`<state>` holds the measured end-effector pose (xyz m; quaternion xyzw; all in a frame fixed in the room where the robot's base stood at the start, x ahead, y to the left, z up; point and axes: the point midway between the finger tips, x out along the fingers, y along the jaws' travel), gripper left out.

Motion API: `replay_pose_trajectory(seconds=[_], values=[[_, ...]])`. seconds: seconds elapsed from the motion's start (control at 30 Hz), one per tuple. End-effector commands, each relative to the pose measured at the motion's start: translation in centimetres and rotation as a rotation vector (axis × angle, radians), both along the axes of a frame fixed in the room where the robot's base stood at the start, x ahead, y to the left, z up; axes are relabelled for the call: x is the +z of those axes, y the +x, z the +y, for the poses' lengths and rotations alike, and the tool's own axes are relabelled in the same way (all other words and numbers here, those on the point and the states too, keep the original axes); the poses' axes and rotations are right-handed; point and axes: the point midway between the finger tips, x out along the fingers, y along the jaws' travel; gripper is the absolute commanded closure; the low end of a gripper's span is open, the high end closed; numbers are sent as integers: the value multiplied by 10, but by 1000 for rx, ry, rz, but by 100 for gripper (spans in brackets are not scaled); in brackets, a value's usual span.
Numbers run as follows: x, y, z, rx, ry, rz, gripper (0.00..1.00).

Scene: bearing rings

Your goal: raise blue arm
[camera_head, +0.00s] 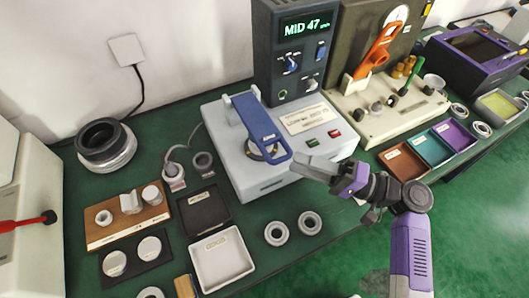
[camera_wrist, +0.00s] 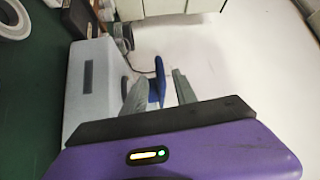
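The blue arm (camera_head: 258,118) is on a pale grey machine (camera_head: 262,186) at the table's middle. It slopes from an upright at the back to a looped end low over the machine's front. My gripper (camera_head: 302,162) is at the machine's front right, just right of the looped end. In the wrist view, my two grey fingers (camera_wrist: 160,88) stand apart, and part of the blue arm (camera_wrist: 158,80) shows in the gap, seemingly beyond the fingertips. I cannot tell whether they touch it.
A dark display unit (camera_head: 292,50) reading "MID 47" stands behind the machine. A beige fixture with an orange lever (camera_head: 376,52) stands to the right, with coloured trays (camera_head: 428,147) in front. Loose rings (camera_head: 277,233), a white tray (camera_head: 220,260) and a wooden block stand lie at front left.

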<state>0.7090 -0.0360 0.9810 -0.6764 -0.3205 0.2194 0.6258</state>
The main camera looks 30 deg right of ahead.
Motion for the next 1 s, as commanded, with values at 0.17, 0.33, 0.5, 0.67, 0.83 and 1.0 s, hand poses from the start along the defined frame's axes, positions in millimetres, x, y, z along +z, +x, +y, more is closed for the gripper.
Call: replay_pose_trajectory(seconds=[0.17,0.33,0.5,0.67,0.83,1.0], values=[[3,4,7,4,19,-6,66],[7,21,24,4,19,-6,66],[10,39,42,4,17,-5,66],[11,49,52,3,17,-5,66],[10,53,56,2,17,-6,66],[10,52,56,1,16,-5,66]])
